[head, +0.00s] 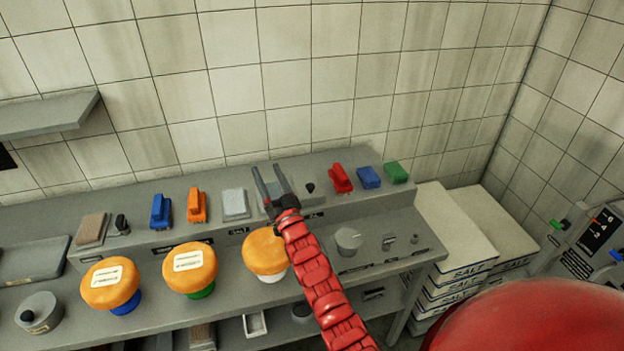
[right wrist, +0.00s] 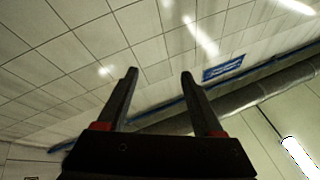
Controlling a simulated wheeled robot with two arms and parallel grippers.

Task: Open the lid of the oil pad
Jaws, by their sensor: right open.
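My right gripper (head: 267,168) is open and empty, its two dark fingers pointing up and apart above the raised back shelf. It also shows in the right wrist view (right wrist: 159,72), with nothing between the fingers. A light grey rectangular pad or box (head: 235,203) lies on the shelf just left of the gripper. A brown-topped block (head: 92,228) sits at the shelf's left end. I cannot tell which of these is the oil pad, nor see a lid clearly. Part of the shelf behind the gripper is hidden. My left gripper is not in view.
Blue (head: 160,211), orange (head: 197,206), red (head: 341,178) and green (head: 396,172) tools line the shelf. Salt sacks (head: 450,235) stand at right.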

